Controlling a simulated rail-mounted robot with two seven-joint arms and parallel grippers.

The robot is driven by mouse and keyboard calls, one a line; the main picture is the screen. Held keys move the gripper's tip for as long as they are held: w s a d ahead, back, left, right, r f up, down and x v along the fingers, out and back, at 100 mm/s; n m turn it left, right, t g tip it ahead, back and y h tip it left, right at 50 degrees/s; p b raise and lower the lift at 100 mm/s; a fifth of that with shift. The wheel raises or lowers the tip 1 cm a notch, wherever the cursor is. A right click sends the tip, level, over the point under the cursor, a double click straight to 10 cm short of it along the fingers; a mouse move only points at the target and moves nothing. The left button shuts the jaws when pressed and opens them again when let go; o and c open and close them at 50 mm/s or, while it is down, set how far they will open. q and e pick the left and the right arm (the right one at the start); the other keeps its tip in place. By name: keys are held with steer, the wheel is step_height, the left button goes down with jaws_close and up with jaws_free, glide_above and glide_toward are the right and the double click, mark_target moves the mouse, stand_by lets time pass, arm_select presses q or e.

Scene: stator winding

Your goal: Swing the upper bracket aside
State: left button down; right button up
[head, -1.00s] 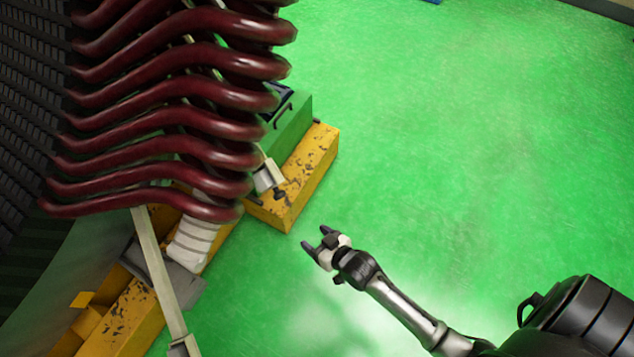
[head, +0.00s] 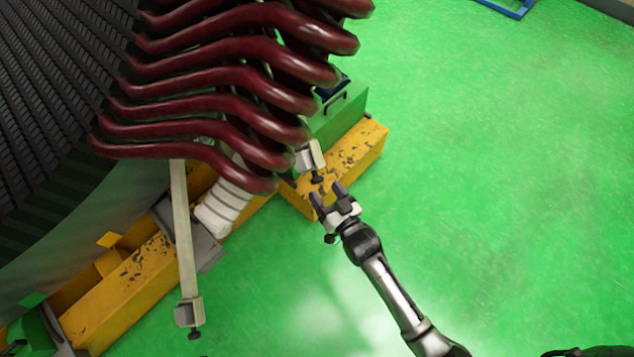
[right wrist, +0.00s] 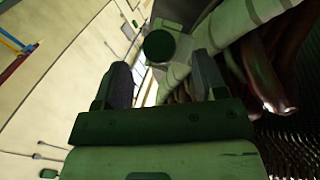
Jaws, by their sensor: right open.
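A pale metal bracket end (head: 308,158) with a dark knob (head: 317,179) sticks out below the dark red coils. In the right wrist view the round dark knob (right wrist: 159,45) shows just beyond and between my fingers. My right gripper (head: 327,193) is open and empty, its fingers pointing at the knob, seemingly just short of it. It also shows open in the right wrist view (right wrist: 160,66). A second pale bracket bar (head: 184,235) hangs further left, its knobbed end low in the picture. I cannot tell for sure which one is the upper bracket. My left gripper is out of view.
Dark red coils (head: 215,75) of the stator overhang the bracket from the left. Worn yellow beams (head: 355,152) and a green box (head: 345,108) stand beneath and behind. The green floor (head: 500,200) to the right is clear. A blue frame (head: 510,8) lies far back.

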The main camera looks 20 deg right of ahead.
mark_target(317, 181)
steer(key=shift+w+a+b, duration=0.2)
steer(key=shift+w+b, duration=0.3)
steer(key=shift+w, duration=0.75)
steer(key=shift+w+a+b, duration=0.15)
steer(key=shift+w+b, duration=0.3)
steer(key=shift+w, duration=0.75)
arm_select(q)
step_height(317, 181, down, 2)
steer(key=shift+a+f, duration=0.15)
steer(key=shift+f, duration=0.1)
arm_select(e)
steer(key=shift+c, duration=0.2)
